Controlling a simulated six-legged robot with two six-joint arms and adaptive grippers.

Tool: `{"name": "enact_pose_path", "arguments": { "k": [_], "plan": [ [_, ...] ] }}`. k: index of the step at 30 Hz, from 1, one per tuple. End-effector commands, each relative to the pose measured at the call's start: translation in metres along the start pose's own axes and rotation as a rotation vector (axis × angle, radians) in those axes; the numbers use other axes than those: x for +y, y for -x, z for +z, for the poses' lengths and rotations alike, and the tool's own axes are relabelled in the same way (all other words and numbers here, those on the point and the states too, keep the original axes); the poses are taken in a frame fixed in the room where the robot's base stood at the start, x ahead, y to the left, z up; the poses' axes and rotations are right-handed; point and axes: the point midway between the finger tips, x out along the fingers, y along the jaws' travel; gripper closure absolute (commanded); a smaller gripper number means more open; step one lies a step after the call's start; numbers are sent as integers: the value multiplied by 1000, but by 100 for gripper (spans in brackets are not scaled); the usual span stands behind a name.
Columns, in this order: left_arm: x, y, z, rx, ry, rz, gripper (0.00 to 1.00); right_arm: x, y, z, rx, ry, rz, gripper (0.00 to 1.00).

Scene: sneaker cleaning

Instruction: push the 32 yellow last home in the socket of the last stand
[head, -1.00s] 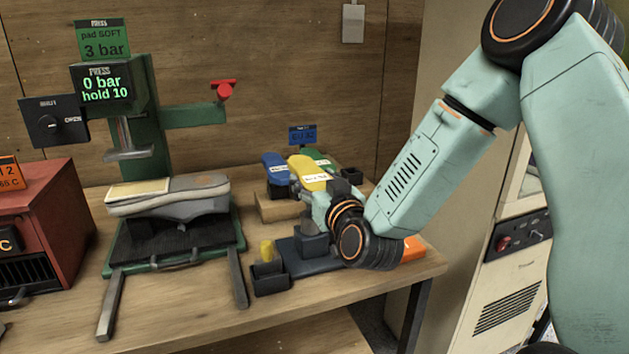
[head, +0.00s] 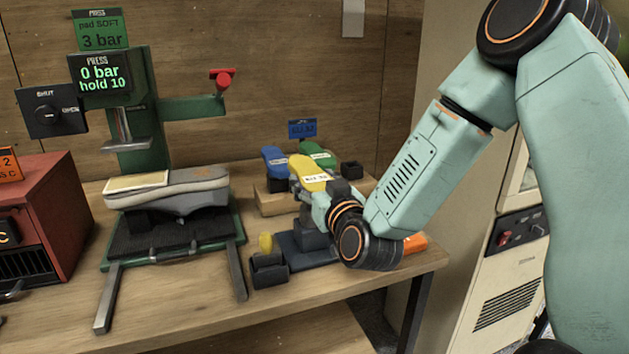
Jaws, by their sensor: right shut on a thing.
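The yellow last (head: 310,172) with a white label stands over the dark last stand (head: 296,262), in front of the blue and green lasts. My right gripper (head: 322,202) is at its lower part, shut on it. The gripper and wrist hide the last's lower end, and I cannot tell how deep it sits in the stand's socket. My left gripper is not in view.
A blue last (head: 275,160) and a green last (head: 320,157) stand on a wooden rack (head: 272,203) behind. A dark holder (head: 270,272) with a yellow item is left of the stand. The green press (head: 140,140) with a sneaker (head: 180,192) is further left. An orange object (head: 415,243) lies beyond my wrist.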

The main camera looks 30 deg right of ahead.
Motion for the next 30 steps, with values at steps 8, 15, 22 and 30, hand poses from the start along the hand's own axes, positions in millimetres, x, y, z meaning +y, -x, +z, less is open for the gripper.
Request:
{"name": "enact_pose_path", "arguments": {
  "k": [8, 15, 22, 30],
  "plan": [
    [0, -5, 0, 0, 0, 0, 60, 0, 0, 5, 4, 0, 0, 88],
    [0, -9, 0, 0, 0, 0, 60, 0, 0, 10, 4, 1, 0, 88],
    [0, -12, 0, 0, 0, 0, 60, 0, 0, 15, 3, 1, 0, 88],
    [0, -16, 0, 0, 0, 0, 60, 0, 0, 21, 3, 1, 0, 88]
  ]
}}
